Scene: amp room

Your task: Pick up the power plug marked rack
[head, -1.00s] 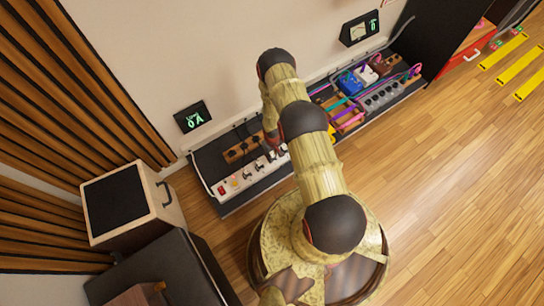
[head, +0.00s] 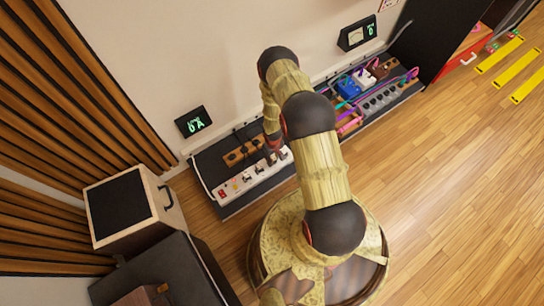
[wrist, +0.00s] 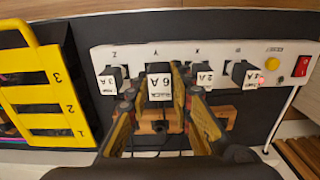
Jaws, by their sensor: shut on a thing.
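In the wrist view, my gripper (wrist: 160,92) is shut on a dark power plug (wrist: 160,70) with a white label reading 6 A. The smaller word on that label is too small to read surely. The plug is at the outlet lettered Y on the white power strip (wrist: 225,52); I cannot tell whether it is still seated. Other plugs sit at both sides: 3 A (wrist: 108,82) on the left, 2 A (wrist: 203,77) and 1 A (wrist: 245,76) on the right.
A yellow numbered holder (wrist: 45,90) stands left of the strip in the wrist view. A wooden block with sockets (head: 240,153) lies behind the strip. Pedals (head: 365,85) stand farther right. A speaker cabinet (head: 133,207) is at the left.

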